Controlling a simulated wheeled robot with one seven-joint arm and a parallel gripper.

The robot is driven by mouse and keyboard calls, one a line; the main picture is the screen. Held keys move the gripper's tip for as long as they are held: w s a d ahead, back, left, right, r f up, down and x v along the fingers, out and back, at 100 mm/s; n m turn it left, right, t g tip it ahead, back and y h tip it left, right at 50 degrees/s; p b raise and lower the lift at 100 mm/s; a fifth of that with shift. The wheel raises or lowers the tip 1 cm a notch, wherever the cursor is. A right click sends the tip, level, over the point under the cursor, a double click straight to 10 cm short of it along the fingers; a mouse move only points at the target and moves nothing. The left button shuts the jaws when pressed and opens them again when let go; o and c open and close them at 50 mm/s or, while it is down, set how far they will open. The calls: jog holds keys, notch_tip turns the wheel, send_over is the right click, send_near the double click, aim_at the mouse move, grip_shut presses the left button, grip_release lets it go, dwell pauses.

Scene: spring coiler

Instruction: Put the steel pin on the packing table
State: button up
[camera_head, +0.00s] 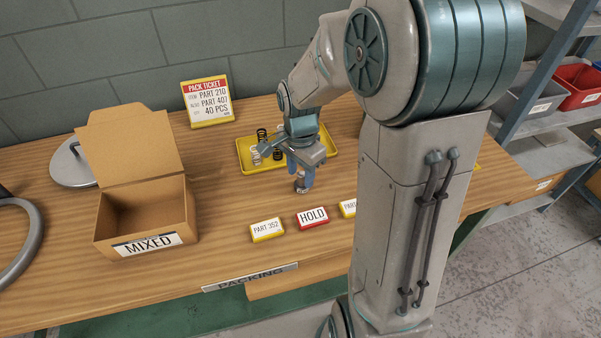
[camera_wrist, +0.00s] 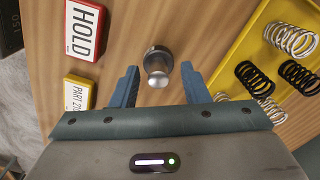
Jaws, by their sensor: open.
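The steel pin (camera_wrist: 158,62) is a short, shiny metal piece with a wider round end. In the wrist view it appears upright over the wood of the packing table (camera_wrist: 120,30), between my two blue fingers. My gripper (camera_wrist: 159,80) is open, with a gap on each side of the pin. In the head view the pin (camera_head: 301,187) shows just below my gripper (camera_head: 301,176), at or very near the tabletop (camera_head: 235,205). I cannot tell whether its underside touches the wood.
A yellow tray (camera_head: 246,150) with several black and white springs lies close behind my gripper. A red HOLD label (camera_head: 313,218) and yellow part labels (camera_head: 267,230) stand in front.

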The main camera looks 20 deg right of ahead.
aim_at(300, 174)
notch_tip(300, 174, up, 10)
jog(key=s+n+t, duration=0.2)
jog(key=s+n, duration=1)
jog(key=s, duration=0.2)
jog(key=shift+t, duration=0.4)
jog(key=shift+a+r, duration=0.1)
jog(key=shift+r, duration=0.05)
